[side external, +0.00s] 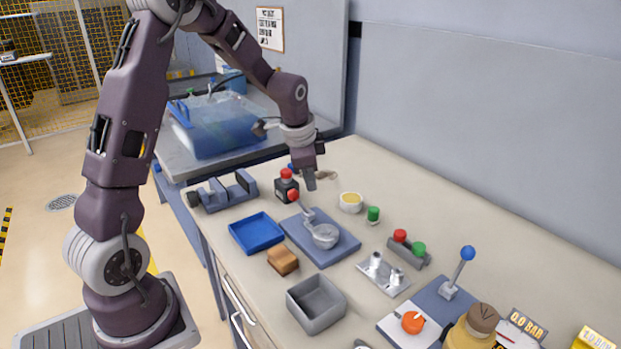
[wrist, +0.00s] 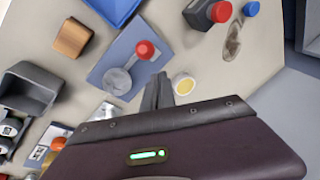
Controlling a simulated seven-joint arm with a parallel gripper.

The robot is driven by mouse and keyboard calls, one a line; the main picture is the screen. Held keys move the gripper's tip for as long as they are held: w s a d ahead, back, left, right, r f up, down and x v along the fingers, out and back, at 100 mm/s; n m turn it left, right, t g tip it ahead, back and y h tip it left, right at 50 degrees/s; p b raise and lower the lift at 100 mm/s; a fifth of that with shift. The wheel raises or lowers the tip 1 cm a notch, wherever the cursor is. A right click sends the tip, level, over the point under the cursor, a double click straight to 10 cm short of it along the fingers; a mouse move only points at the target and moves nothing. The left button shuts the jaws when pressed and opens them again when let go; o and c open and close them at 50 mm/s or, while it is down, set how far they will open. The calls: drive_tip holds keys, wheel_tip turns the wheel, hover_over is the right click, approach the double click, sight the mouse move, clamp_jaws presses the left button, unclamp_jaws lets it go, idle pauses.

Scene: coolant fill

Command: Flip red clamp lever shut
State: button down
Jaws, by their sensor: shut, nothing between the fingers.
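The clamp lever with a red ball knob (side external: 293,195) leans up and to the left from its pivot on a blue-grey plate (side external: 342,250). A round grey part (side external: 325,236) sits on that plate in front of the pivot. In the wrist view the red knob (wrist: 145,50) and the round part (wrist: 117,81) lie just left of my fingers. My gripper (side external: 310,184) points down above and slightly right of the knob, apart from it as far as I can tell. Its fingers (wrist: 159,82) are together and empty.
A black block with a red button (side external: 286,187) stands close behind the lever. A yellow-filled cup (side external: 351,202) and a green cap (side external: 373,214) are to the right. A blue tray (side external: 256,233), brown block (side external: 282,260) and grey bin (side external: 316,303) stand left and in front.

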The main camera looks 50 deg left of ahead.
drive_tip(key=shift+w, duration=0.1)
drive_tip(key=s+d+r, duration=0.3)
drive_tip(key=s+r, duration=0.3)
drive_tip(key=r, duration=0.3)
drive_tip(key=shift+s+d, duration=0.2)
drive_tip(key=shift+d, duration=0.05)
drive_tip(key=s+d+r+n+t, duration=0.1)
drive_tip(key=s+d+r+n, duration=0.1)
drive_tip(key=s+d, duration=0.4)
drive_tip(key=s+d+r+n+t+h, duration=0.1)
drive_tip(key=s+d+n, duration=0.3)
drive_tip(key=s, duration=1)
drive_tip(key=d, duration=0.2)
drive_tip(key=shift+s+d+r+h, duration=0.2)
drive_tip(key=shift+d+r+h, duration=0.1)
drive_tip(key=shift+d+r, duration=0.1)
